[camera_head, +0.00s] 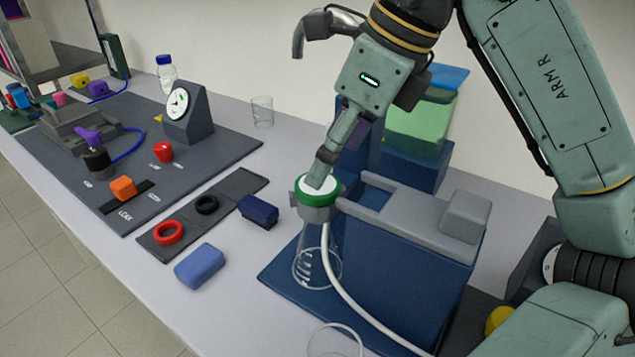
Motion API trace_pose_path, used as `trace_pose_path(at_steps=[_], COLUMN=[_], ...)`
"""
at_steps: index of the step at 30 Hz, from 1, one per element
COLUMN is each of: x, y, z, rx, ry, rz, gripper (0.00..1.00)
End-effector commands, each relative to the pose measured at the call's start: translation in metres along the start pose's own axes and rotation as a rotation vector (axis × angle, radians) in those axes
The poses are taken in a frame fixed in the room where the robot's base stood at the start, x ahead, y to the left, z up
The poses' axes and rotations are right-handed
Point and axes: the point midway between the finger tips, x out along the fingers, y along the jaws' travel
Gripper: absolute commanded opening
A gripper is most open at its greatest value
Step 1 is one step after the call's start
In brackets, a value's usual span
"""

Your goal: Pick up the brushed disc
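A pale round disc (311,184) sits inside a green ring (320,199) on the grey holder above a clear flask (317,262). It is the only flat disc I can make out there; its brushed finish is too small to tell. My gripper (321,178) comes down from the upper right, with its fingertips at the disc and covering part of it. The fingers are seen nearly edge-on, so I cannot tell their gap, or whether they touch or hold the disc.
A grey arm-like bracket (410,208) extends right from the holder over a blue base (375,290). A white tube (345,290) hangs in front. A beaker (262,111) stands behind.

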Motion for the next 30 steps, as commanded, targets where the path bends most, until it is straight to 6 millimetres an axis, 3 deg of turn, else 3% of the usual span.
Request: trace_pose_path(at_steps=[9, 17, 30], x=[0.041, 0.045, 0.044], y=[0.002, 0.001, 0.001], z=[-0.001, -0.001, -0.001], rx=[-0.001, -0.001, -0.001], ry=[-0.001, -0.001, -0.001], rz=[0.003, 0.001, 0.001], gripper=[0.72, 0.72, 0.44])
